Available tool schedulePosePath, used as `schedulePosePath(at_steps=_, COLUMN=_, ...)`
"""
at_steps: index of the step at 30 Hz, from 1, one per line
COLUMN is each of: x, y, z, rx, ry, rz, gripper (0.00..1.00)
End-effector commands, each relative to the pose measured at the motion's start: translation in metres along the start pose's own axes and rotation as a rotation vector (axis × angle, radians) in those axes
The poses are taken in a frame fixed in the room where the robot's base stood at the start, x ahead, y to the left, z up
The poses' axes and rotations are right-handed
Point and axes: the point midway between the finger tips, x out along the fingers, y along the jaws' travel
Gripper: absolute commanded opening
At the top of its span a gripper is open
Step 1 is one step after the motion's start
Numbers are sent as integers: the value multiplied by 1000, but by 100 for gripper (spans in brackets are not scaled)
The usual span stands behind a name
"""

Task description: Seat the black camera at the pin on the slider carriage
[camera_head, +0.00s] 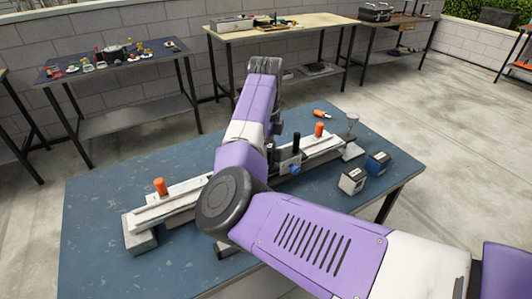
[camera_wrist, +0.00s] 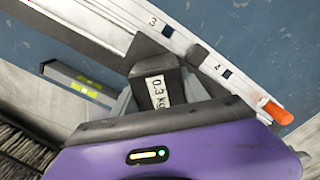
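A dark block labelled "0.3 kg", which looks like the black camera (camera_wrist: 155,75), sits between the grey fingers of my gripper (camera_wrist: 160,95) in the wrist view. The fingers appear shut on its sides. It shows over or beside the slider rail (camera_wrist: 185,42); whether it touches cannot be told. In the head view the rail (camera_head: 170,208) runs across the blue table, and my arm hides its middle and my gripper. What looks like the carriage (camera_head: 287,166), with a blue knob and a black post (camera_head: 296,142), shows right of my arm. I cannot make out the pin clearly.
Orange knobs (camera_head: 160,186) (camera_head: 319,130) stand near both rail ends. Two small boxes (camera_head: 352,181) (camera_head: 378,163) stand at the table's right. A level (camera_wrist: 85,83) lies beside the rail in the wrist view. The table's left part (camera_head: 95,210) is clear.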

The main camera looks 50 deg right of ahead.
Motion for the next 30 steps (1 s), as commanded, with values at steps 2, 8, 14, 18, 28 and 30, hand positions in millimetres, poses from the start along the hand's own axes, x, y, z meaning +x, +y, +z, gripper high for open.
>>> schedulePosePath(at_steps=2, x=0, y=0, z=0, rx=0, ry=0, rz=0, gripper=68)
schedulePosePath(at_steps=8, x=0, y=0, z=0, rx=0, ry=0, rz=0, gripper=76)
schedulePosePath(at_steps=14, x=-3, y=0, z=0, rx=0, ry=0, rz=0, gripper=76)
schedulePosePath(at_steps=18, x=-19, y=-1, z=0, rx=0, ry=-1, rz=-1, gripper=76)
schedulePosePath(at_steps=28, x=-68, y=0, z=0, rx=0, ry=-1, rz=-1, gripper=76)
schedulePosePath(at_steps=30, x=-74, y=0, z=0, rx=0, ry=-1, rz=-1, gripper=76)
